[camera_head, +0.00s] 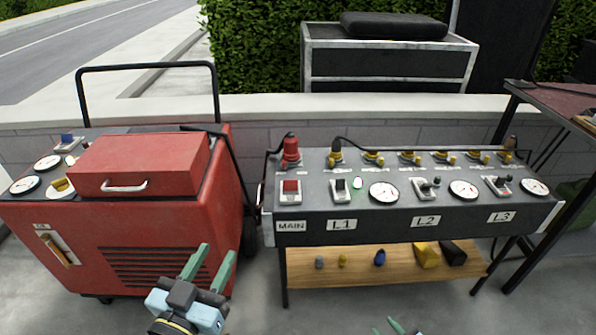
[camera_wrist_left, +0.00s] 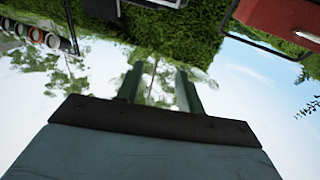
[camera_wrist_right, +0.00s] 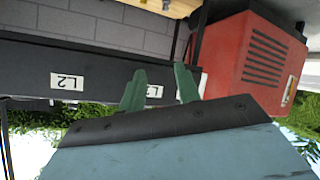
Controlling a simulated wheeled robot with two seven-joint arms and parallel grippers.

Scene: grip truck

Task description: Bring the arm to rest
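My left gripper (camera_head: 217,250) is in front of the red cart at the lower left of the head view. Its two green fingers stand apart with nothing between them, and they also show apart in the left wrist view (camera_wrist_left: 160,76), against sky and trees. My right gripper (camera_head: 385,326) shows only its fingertips at the bottom edge of the head view. In the right wrist view its fingers (camera_wrist_right: 159,76) are apart and empty, with the labelled panel and red cart beyond. Neither gripper visibly touches anything.
The red cart (camera_head: 75,225) stands at left. The control panel table (camera_head: 380,228), with switches, gauges and knobs, stands at centre right. Its wooden lower shelf (camera_head: 310,283) holds several small items. A dark-legged table (camera_head: 530,95) is at right. Grey floor lies in front.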

